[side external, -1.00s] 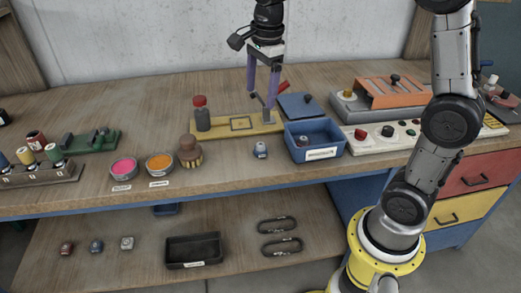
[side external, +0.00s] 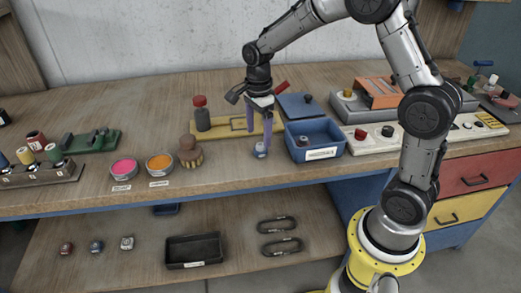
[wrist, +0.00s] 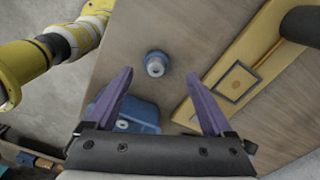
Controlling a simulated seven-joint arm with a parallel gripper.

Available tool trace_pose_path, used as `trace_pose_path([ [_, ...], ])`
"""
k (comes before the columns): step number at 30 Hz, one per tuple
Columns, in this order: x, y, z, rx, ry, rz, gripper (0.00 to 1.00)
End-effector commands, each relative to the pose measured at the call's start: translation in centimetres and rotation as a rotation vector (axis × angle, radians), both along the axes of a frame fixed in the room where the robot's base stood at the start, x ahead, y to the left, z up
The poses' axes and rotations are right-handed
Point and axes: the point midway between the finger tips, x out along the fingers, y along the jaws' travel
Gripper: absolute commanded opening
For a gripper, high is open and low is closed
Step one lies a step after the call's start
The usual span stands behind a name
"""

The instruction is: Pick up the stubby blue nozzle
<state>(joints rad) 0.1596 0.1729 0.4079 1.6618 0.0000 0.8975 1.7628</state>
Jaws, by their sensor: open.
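The stubby blue nozzle (side external: 260,150) stands upright on the wooden bench, just left of the blue bin. It also shows in the wrist view (wrist: 155,64) as a round blue base with a pale top, ahead of the fingers and between their lines. My gripper (side external: 259,151) has purple fingers and is open and empty. Its fingers reach down beside the nozzle in the side view, and I cannot tell there whether they touch it. In the wrist view the fingertips (wrist: 160,78) are spread wide, apart from the nozzle.
The blue bin (side external: 330,139) stands close on the right, with a dark-topped piece inside. A yellow board (side external: 225,127) with a red-capped bottle (side external: 201,113) lies behind. A brown brush (side external: 190,152) and orange pot (side external: 160,165) stand left. The bench between brush and nozzle is clear.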

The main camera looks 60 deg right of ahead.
Motion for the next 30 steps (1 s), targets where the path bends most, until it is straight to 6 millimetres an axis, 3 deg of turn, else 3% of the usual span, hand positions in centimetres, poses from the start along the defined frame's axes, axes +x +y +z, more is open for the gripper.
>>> trace_pose_path([
  [9, -0.6, 0.0, -4.2, 0.000, 0.003, 0.000, 0.86],
  [19, -0.6, 0.0, -4.8, 0.000, 0.001, 0.000, 0.84],
  [30, -0.6, 0.0, -4.8, 0.000, 0.001, 0.000, 0.18],
])
